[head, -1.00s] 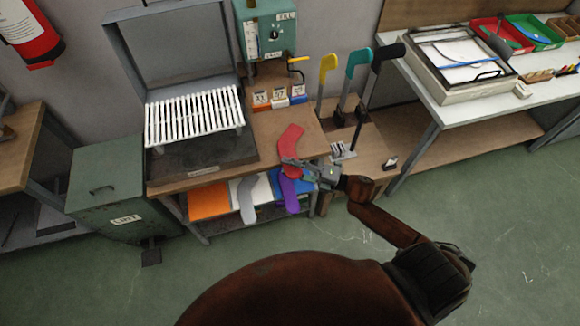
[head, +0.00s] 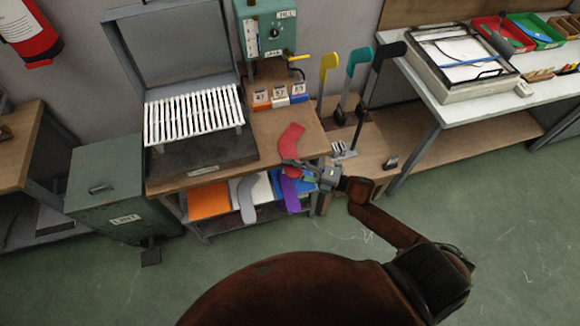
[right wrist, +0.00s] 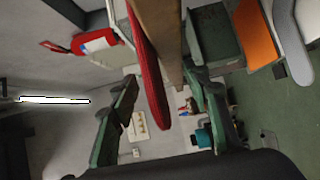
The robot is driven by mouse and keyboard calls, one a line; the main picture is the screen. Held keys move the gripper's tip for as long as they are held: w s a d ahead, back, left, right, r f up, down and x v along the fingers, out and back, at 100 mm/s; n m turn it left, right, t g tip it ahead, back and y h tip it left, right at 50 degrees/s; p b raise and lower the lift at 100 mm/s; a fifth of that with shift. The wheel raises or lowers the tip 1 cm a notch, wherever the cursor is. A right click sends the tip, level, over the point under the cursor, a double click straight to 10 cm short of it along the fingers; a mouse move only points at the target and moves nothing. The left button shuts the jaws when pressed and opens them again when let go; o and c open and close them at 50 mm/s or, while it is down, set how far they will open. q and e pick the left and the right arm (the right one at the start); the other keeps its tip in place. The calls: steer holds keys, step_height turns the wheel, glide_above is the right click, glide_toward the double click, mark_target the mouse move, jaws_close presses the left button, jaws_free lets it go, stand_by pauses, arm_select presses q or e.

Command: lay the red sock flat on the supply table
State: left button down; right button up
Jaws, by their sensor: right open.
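The red sock (head: 290,138) lies flat on the wooden table top (head: 262,124), close to its front right edge. In the right wrist view the red sock (right wrist: 151,70) is seen edge-on along the table top (right wrist: 165,40), and its near end sticks out past the table edge. My right gripper (head: 290,166) is at the near end of the sock, in front of the table edge. Its fingers (right wrist: 160,100) stand apart, one on each side of the sock's near end, with gaps visible. My left gripper is out of view.
A white slatted rack (head: 195,115) stands left on the same table. Numbered boxes (head: 280,97) sit behind the sock. Yellow, teal and black upright boards (head: 352,75) stand to the right. A grey sock (head: 246,200) and a purple one (head: 289,190) hang below the front edge.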

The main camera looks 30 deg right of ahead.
stand_by(0.3)
arm_select(q)
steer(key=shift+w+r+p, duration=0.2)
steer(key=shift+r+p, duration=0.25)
steer(key=shift+p, duration=0.05)
arm_select(e)
steer(key=shift+v, duration=4.05)
